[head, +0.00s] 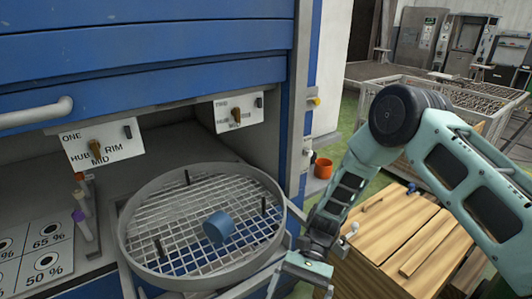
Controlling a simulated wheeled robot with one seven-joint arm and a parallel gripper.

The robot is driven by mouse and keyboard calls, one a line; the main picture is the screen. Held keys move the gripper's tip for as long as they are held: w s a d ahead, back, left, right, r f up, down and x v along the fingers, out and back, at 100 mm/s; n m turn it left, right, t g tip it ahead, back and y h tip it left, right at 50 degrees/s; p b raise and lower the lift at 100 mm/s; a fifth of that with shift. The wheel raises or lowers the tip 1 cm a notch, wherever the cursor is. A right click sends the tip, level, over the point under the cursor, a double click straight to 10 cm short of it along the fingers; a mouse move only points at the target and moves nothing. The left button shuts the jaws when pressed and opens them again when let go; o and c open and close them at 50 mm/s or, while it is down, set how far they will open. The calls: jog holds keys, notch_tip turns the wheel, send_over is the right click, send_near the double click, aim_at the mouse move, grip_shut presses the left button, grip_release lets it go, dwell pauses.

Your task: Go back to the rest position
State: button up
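My gripper (301,284) hangs at the bottom of the head view, just right of the round turntable tray. Its two fingers are spread wide with nothing seen between them, and their tips reach the lower picture edge. My arm comes in from the right and bends down to it. The round grey tray (128,222) has a white wire grid floor and several dark upright pegs. A blue cylinder (218,227) lies on the grid, right of the middle, apart from my gripper.
Panels with knobs, ONE (103,145) and TWO (238,111), hang under the blue shutter (150,60). A wooden crate (395,240) stands right, below my arm. An orange pot (323,168) is behind.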

jog(key=s+d+r+n+t+h, duration=0.2)
jog(key=s+r+n+t, duration=0.1)
jog(key=r, duration=0.5)
jog(key=s+d+r+n+t+h, duration=0.2)
jog(key=s+r+n+t, duration=0.2)
jog(key=r, duration=0.4)
jog(key=s+d+r+n+t+h, duration=0.1)
jog(key=s+r+n+t, duration=0.3)
jog(key=r, duration=0.4)
jog(key=shift+s+d+n+h, duration=0.4)
jog(key=shift+s+d+n, duration=0.1)
jog(key=shift+n, duration=0.7)
